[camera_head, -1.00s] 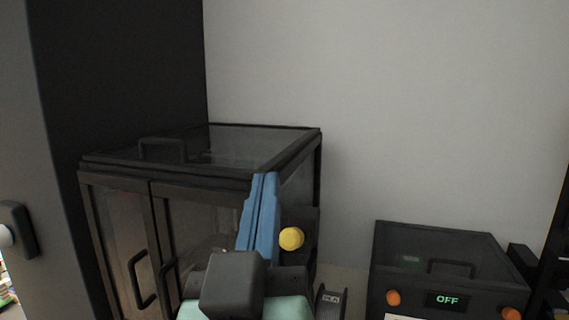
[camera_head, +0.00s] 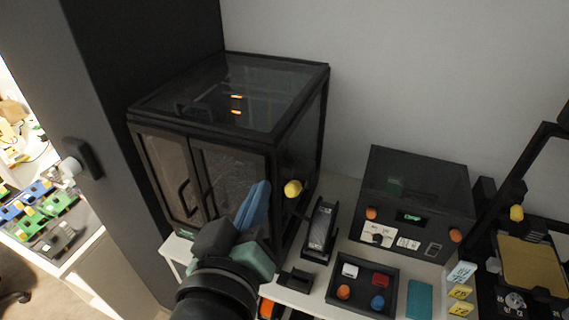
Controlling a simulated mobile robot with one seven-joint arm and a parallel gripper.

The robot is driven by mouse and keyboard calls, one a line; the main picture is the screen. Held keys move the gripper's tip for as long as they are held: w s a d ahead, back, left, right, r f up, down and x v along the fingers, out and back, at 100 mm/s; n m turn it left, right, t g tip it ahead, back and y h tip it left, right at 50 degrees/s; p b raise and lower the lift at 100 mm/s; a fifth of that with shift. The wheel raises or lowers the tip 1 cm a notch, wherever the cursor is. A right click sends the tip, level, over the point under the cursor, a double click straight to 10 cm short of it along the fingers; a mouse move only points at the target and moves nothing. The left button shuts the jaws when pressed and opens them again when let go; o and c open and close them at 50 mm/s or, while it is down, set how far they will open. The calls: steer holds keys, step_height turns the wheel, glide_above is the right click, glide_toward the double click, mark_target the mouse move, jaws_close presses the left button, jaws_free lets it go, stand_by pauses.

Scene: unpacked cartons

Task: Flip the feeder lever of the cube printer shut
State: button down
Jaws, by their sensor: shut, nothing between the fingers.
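The cube printer (camera_head: 228,128) is a black-framed box with clear panels and two closed front doors, standing left of centre. A yellow ball-shaped knob (camera_head: 293,188) shows at its right side and appears to be the end of the feeder lever. The lever's arm is hard to make out against the dark side. My gripper (camera_head: 262,190) has blue fingers, shut and empty. The fingertips are in front of the printer's right front corner, just left of the knob in the picture, with a visible gap. My wrist hides the printer's lower right front.
A black box with orange knobs (camera_head: 415,200) stands to the right. Between it and the printer is a narrow black stand (camera_head: 319,228). A dark wall or cabinet (camera_head: 130,90) borders the left.

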mark_target(295, 188)
stand_by(0.4)
steer(key=p+x, duration=0.4)
steer(key=x, duration=0.6)
steer(key=shift+w+r, duration=0.15)
steer(key=f, duration=0.1)
steer(key=s+d+f+p, duration=0.1)
steer(key=s+f, duration=0.1)
steer(key=shift+s+d+f, duration=0.15)
steer(key=shift+d, duration=0.25)
steer(key=shift+s+f+t+b, duration=0.1)
steer(key=shift+f+t+b, duration=0.15)
steer(key=shift+b, duration=0.65)
